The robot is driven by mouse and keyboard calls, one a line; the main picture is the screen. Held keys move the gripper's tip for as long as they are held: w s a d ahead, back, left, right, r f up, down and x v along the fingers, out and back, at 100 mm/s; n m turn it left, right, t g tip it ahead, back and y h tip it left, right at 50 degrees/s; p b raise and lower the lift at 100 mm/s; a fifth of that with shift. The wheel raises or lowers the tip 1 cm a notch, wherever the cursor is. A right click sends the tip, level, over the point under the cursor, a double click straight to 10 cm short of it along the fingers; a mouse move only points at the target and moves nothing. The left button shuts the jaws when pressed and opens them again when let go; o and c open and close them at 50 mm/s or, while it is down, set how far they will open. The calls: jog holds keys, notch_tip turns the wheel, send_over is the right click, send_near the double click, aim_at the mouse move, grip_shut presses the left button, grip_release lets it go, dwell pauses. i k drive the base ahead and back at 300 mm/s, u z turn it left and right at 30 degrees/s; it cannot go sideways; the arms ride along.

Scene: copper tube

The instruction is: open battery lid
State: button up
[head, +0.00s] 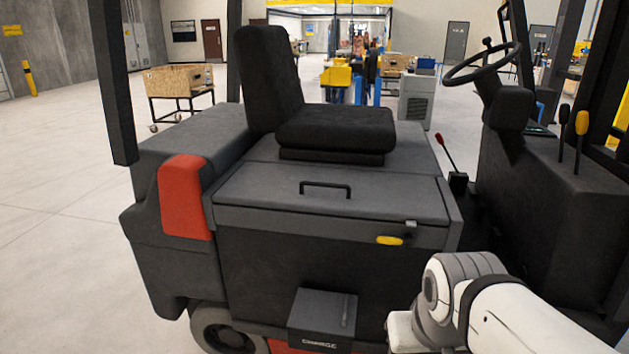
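The battery lid (290,197) is a dark grey panel on the side of the forklift body, below the black seat. It looks shut. A black bar handle (325,188) stands on its upper face. A small light latch piece (410,223) and a yellow oval tab (390,240) sit near its lower right edge. My white and grey arm shows at the bottom right, below and to the right of the lid, apart from the handle. My gripper is not in view.
The black seat (335,129) stands behind the lid. A steering wheel (482,62) and levers (581,125) are on the right. A dark post (112,80) rises at the left. A step (322,318) juts out low in front. Open floor lies to the left.

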aim_at(411, 199)
jog(key=z, duration=0.05)
jog(key=i, duration=1)
jog(key=u, duration=0.05)
